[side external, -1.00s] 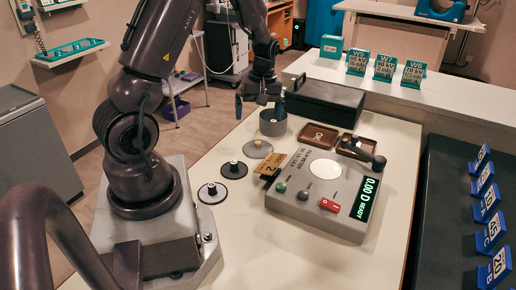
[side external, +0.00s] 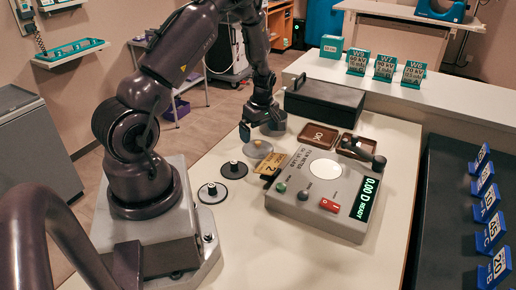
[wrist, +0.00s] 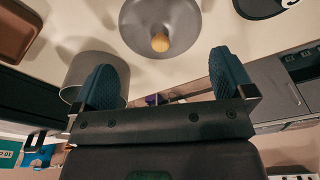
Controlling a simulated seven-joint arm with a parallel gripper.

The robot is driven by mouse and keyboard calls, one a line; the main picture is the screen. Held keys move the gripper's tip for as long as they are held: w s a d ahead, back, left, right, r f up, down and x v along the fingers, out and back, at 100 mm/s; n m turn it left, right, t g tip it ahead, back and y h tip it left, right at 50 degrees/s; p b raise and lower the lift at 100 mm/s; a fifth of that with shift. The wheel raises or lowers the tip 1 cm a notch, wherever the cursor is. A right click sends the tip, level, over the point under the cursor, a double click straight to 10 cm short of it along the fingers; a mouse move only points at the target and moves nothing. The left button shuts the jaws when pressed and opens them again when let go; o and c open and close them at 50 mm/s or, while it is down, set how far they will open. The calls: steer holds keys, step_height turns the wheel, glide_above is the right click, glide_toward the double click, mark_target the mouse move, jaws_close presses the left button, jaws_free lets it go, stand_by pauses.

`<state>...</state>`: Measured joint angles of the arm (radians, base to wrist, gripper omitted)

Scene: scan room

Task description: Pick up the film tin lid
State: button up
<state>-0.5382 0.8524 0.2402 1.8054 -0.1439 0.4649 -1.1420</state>
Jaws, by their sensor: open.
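The film tin lid (side external: 259,150) is a grey disc with a small tan knob, lying on the cream table. In the wrist view the lid (wrist: 160,14) is at the top centre, its knob (wrist: 160,42) pointing toward my fingers. My gripper (side external: 262,129) is open and empty, above the table just behind the lid. In the wrist view my gripper's (wrist: 167,75) blue finger pads are wide apart, with the lid ahead of the gap. The grey open tin (wrist: 90,66) stands beside the left finger; in the side view my gripper mostly hides it.
A yellow tag (side external: 270,162) sits at the meter's edge. Brown trays (side external: 318,136) and a black box (side external: 324,100) stand behind.

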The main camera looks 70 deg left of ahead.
mark_target(258, 142)
step_height(258, 142, down, 5)
steer(key=shift+s+a+r, duration=0.1)
steer(key=shift+a, duration=0.05)
steer(key=c, duration=0.9)
steer(key=shift+c, duration=0.4)
steer(key=shift+s, duration=0.1)
